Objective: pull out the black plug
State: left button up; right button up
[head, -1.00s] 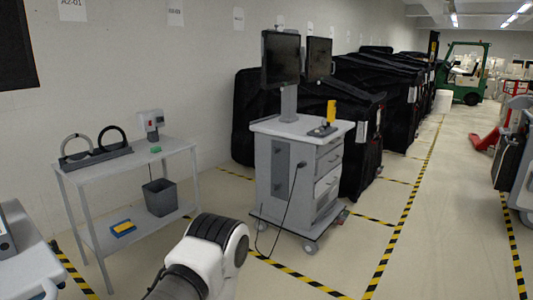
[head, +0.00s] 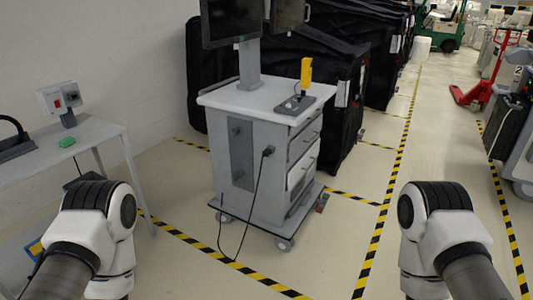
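A small black plug (head: 268,151) sits on the side of the grey-white wheeled cart (head: 262,190), near its front corner. A black cable (head: 252,200) hangs from it down to the floor. I cannot tell how deep the plug is seated. My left arm shows at lower left and my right arm at lower right, both well apart from the cart. Neither gripper's fingers are in the picture.
The cart carries monitors (head: 232,20) and a yellow handheld device (head: 306,73) on a dark base. A side table (head: 100,130) with a red-switch box (head: 64,97) stands at left. Black covered carts (head: 345,95) stand behind. Floor is clear in front and right.

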aim_at(266, 152)
jog(key=i+j, duration=0.3)
jog(key=i+j+z, duration=0.15)
jog(key=i+j, duration=0.15)
jog(key=j, duration=0.15)
jog(key=i+j, duration=0.3)
jog(key=i+j+z, duration=0.15)
jog(key=i+j, duration=0.15)
jog(key=j, duration=0.2)
jog(key=i+j, duration=0.25)
jog(key=j, duration=0.2)
jog(key=i+j+z, duration=0.1)
jog(key=i+j, duration=0.2)
jog(key=j, duration=0.15)
jog(key=i+j+z, duration=0.1)
jog(key=i+j, duration=0.15)
jog(key=j, duration=0.2)
jog(key=i+j, duration=0.25)
jog(key=j, duration=0.25)
jog(key=z, duration=0.05)
